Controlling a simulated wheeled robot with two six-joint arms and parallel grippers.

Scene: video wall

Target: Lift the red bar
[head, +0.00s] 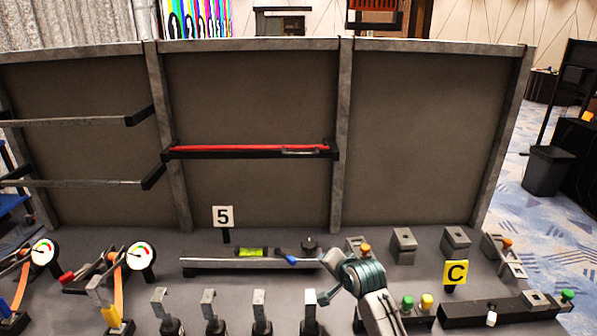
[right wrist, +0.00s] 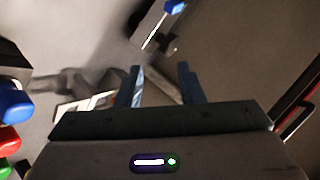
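The red bar (head: 235,149) lies level along a black ledge on the middle wall panel, with a small silver handle-like piece (head: 300,152) near its right end. My right arm (head: 362,282) comes in from the bottom right of the head view, below and to the right of the bar and well apart from it. In the right wrist view my right gripper (right wrist: 161,77) has its two fingers spread with nothing between them. A dark reddish edge shows at the right of that view; I cannot tell what it is. My left gripper is not in view.
The bench holds a number 5 sign (head: 223,216), a grey beam with a green level (head: 251,252), two dial gauges (head: 141,255), several grey blocks, and a yellow C sign (head: 455,272). Grey bars (head: 75,121) cross the left panel. The right panel (head: 430,140) is bare.

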